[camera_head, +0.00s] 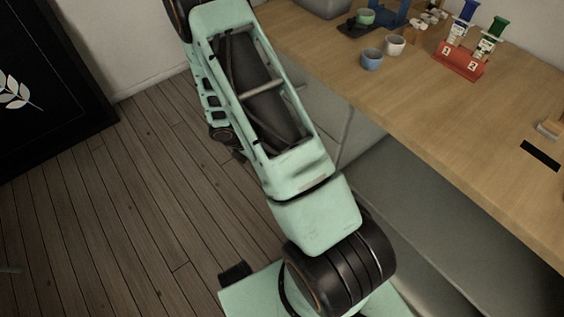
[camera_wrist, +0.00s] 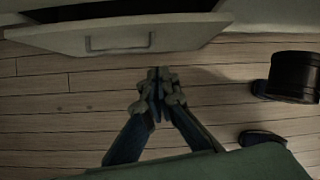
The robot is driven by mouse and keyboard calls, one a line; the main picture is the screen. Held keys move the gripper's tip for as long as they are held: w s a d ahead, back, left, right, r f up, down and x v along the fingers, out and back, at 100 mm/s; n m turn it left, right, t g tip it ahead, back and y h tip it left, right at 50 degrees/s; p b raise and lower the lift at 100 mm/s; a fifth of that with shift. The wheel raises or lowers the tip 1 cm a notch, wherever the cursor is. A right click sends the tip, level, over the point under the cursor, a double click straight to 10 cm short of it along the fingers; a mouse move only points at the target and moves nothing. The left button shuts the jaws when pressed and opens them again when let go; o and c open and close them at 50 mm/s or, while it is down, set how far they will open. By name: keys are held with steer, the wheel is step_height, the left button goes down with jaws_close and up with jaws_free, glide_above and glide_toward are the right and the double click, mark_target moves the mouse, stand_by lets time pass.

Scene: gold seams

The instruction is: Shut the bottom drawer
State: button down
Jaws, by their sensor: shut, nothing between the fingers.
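The bottom drawer (camera_wrist: 180,38) shows at the top of the wrist view as a pale front panel with a grey bar handle (camera_wrist: 118,42). It stands open, with a dark gap behind its front's top edge. My gripper (camera_wrist: 157,80) is shut and empty, its fingertips just in front of the drawer front, right of the handle. I cannot tell whether they touch it. In the head view my arm hides the gripper and most of the cabinet front, and the open drawer cannot be made out there.
Plank floor (camera_head: 130,210) lies clear left of my arm. A wooden worktop (camera_head: 440,110) runs along the right, above grey cabinets. On it stand a blue cup (camera_head: 372,60), a white cup (camera_head: 395,45) and a red holder (camera_head: 458,64). A dark panel (camera_head: 45,90) with a leaf print stands at the left.

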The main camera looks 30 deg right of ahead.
steer(key=s+a+f+n+t+h, duration=0.1)
steer(key=s+a+f+n+h, duration=0.2)
steer(key=n, duration=1.2)
steer(key=w+d+f+h+b, duration=0.1)
steer(key=d+f+b, duration=0.3)
steer(key=d, duration=0.7)
steer(key=shift+w+f+n, duration=0.3)
steer(key=shift+f, duration=0.7)
steer(key=shift+d, duration=0.1)
